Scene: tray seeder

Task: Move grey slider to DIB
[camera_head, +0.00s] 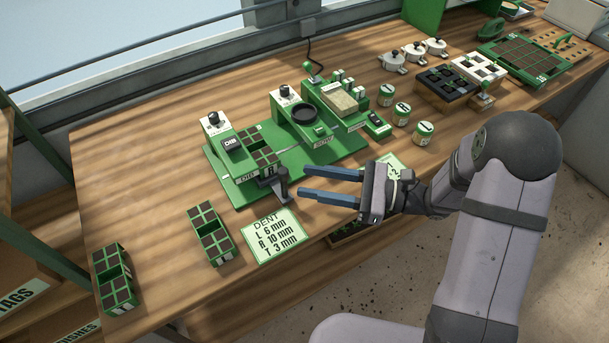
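The green machine base (218,182) stands on the wooden bench. A dark grey slider-like part with an upright knob (279,184) sits at its front edge.
A card reading DENT, L 6 mm, R 10 mm, T 3 mm (275,237) lies in front. Two green cell trays (209,234) (116,279) stand left of it. The machine's middle unit with a black bowl (304,112) rises behind my gripper. Small jars (401,113) stand right.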

